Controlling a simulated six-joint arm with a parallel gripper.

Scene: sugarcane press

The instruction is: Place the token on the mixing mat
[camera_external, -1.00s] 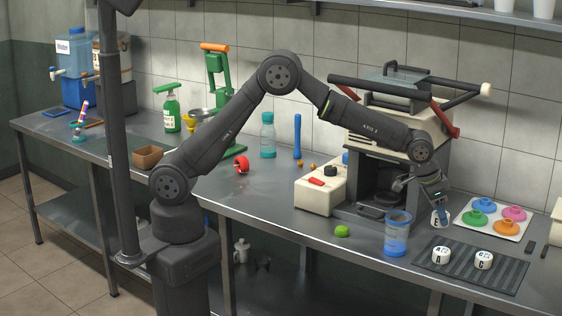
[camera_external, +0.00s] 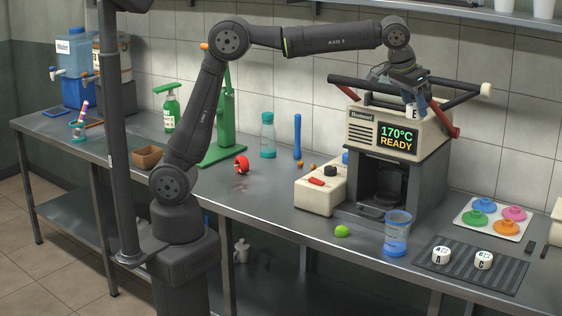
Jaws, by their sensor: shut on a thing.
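A white token (camera_external: 412,112) with a dark letter, apparently E, is held in my gripper (camera_external: 413,98). My gripper is shut on it and points down, high in front of the upper part of the Hammurl machine (camera_external: 363,133). The fingers partly hide the token. The dark ribbed mat (camera_external: 462,272) lies on the counter at the front right, well below my gripper. Two similar white tokens stand on it, one marked A (camera_external: 441,256) and one marked C (camera_external: 484,260).
A blue-tinted cup (camera_external: 397,236) stands left of the mat, with a green lime (camera_external: 341,231) beside it. A white tray (camera_external: 466,219) of coloured knobbed pieces lies behind the mat. The machine's black bars (camera_external: 440,88) and red levers are close to my gripper.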

